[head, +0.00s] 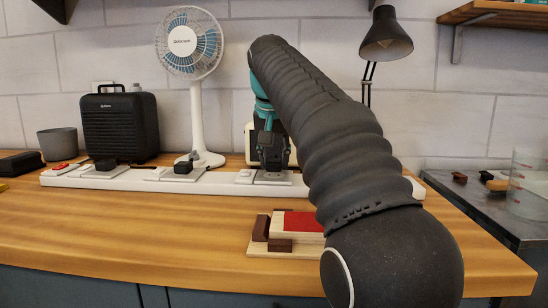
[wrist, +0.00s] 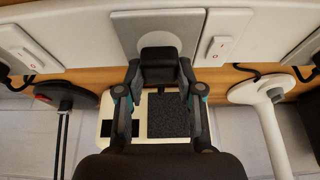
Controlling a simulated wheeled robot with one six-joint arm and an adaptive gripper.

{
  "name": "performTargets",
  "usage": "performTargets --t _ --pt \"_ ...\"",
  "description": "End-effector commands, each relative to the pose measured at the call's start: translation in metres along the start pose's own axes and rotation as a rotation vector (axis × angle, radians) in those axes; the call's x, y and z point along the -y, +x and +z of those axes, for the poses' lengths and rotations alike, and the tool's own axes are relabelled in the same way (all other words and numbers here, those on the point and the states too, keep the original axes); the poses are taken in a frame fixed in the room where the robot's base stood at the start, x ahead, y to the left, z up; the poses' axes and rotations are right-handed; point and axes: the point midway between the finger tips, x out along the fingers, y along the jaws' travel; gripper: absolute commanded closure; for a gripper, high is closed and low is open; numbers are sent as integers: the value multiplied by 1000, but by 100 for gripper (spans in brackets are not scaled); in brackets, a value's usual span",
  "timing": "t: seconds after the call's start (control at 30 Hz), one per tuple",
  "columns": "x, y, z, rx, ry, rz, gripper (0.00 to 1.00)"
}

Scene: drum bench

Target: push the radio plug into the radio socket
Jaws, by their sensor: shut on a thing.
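My gripper (head: 271,150) is low over the white power strip, in front of the cream radio (head: 250,143). In the wrist view my gripper (wrist: 160,68) is shut on the black radio plug (wrist: 160,58), one finger on each side. The plug overlaps the grey plate of the radio socket (wrist: 155,24); this plate also shows under my gripper in the head view (head: 272,179). The plug hides the socket's holes, and I cannot tell how far in it sits. The radio (wrist: 142,103) lies beyond the fingers in the wrist view.
The white strip (head: 215,184) also holds black plugs (head: 183,167) in other sockets, with switches (wrist: 226,38) between. A fan (head: 195,110), a black box-shaped appliance (head: 119,127) and a lamp (head: 385,45) stand behind. A wooden block with a red top (head: 303,222) lies in front.

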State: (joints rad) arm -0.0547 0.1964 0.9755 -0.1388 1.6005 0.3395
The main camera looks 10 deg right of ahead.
Motion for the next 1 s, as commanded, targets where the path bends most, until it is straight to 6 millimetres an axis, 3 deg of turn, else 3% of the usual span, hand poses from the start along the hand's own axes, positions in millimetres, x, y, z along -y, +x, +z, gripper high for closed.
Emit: performTargets --t 1.0 --pt "0 8 3 1 0 0 100"
